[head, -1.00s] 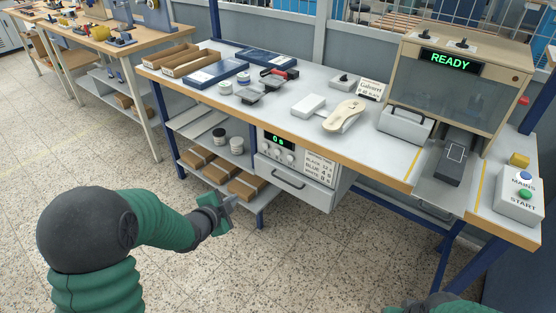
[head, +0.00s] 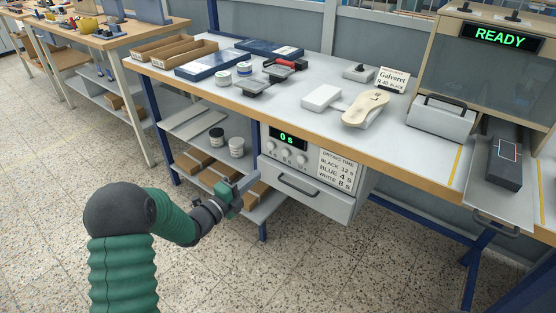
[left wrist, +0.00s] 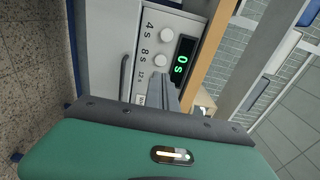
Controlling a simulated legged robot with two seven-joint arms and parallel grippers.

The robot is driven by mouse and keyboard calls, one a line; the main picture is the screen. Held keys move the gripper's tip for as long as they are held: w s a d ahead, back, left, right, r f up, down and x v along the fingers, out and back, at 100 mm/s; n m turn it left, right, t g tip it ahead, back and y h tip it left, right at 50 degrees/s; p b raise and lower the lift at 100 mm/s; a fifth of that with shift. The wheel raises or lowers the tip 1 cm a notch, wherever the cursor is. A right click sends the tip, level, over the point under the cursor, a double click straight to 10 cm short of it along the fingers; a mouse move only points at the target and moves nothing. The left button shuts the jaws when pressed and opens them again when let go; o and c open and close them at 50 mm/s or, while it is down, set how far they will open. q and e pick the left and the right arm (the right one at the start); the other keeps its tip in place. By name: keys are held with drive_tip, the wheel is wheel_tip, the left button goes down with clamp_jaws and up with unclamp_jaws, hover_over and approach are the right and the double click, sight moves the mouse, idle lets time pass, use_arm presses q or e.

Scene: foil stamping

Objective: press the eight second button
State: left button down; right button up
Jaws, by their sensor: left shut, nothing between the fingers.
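The drying unit (head: 315,185) hangs under the bench top, its green display (head: 288,137) reading 0 s. Below the display is a row of round pale buttons. In the left wrist view the middle one is the eight second button (left wrist: 161,60), labelled 8 s; it also shows in the head view (head: 286,154). The 4 s button (left wrist: 168,34) is beside it. The 12 s label shows, but its button is hidden behind my fingers. My left gripper (head: 249,183) is shut and empty, in front of the unit's lower left, apparently clear of the buttons. My right gripper is out of view.
A drawer handle (head: 297,186) sticks out below the buttons. A drying time card (head: 337,171) is right of them. Shelves with jars (head: 236,147) and boxes stand left of the unit. The bench edge (head: 330,148) overhangs above. The floor in front is clear.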

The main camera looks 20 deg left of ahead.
sight(284, 153)
use_arm(q)
drive_tip(key=b+x, duration=0.3)
drive_tip(key=x, duration=0.7)
drive_tip(key=shift+w+d, duration=0.2)
drive_tip(key=shift+d, duration=0.1)
drive_tip(key=shift+w+d, duration=0.1)
drive_tip(key=shift+w, duration=0.45)
drive_tip(key=shift+r, duration=0.1)
